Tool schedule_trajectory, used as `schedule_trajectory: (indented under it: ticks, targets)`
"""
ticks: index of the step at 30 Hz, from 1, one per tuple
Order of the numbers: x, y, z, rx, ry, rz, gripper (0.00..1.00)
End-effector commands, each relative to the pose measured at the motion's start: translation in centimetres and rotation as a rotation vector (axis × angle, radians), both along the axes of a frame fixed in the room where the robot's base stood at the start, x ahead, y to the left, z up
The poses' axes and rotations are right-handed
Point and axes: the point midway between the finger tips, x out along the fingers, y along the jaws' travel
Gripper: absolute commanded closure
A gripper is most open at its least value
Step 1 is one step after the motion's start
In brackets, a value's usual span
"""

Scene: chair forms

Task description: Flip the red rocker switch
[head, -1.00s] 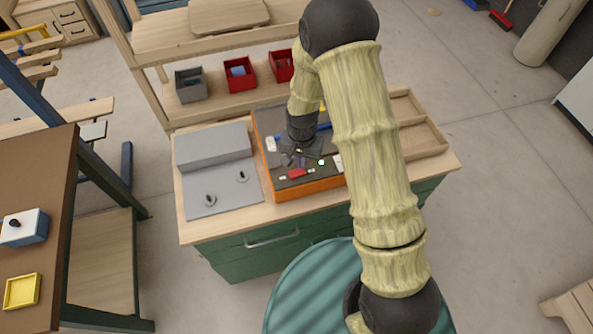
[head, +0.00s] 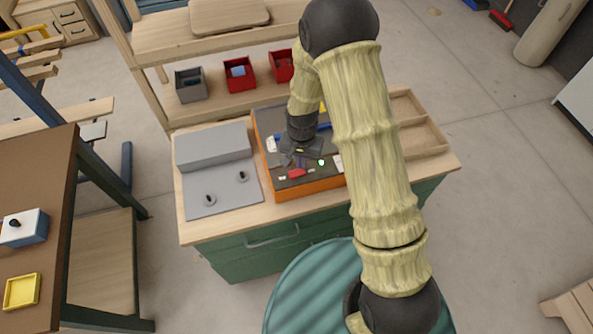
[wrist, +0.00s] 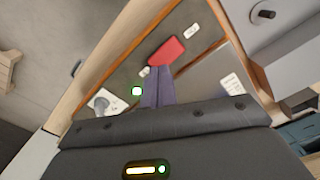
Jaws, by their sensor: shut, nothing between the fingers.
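The red rocker switch (head: 296,173) sits near the front edge of a dark panel (head: 325,175) in an orange-edged frame. In the wrist view the switch (wrist: 166,51) is a red block on the dark face. My gripper (wrist: 157,70) is shut and empty, its purple-grey fingertips just at the near edge of the switch. Whether they touch it I cannot tell. In the head view my gripper (head: 301,162) is small and dark, just behind the switch, and partly hides the panel.
A green-lit lamp (wrist: 137,91) and a knob (wrist: 101,102) are beside the fingers. A grey plate with two toggles (head: 223,190) lies left of the panel. A wooden tray (head: 425,140) is on the right. Bins (head: 239,74) stand on the shelf behind.

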Motion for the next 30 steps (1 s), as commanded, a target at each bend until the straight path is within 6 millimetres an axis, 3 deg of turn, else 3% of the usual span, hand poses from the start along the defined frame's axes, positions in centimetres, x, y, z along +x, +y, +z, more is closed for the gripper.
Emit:
schedule_trajectory:
  ticks: [30]
  targets:
    - [0.00,0.00,-0.80,0.000,0.000,0.000,1.00]
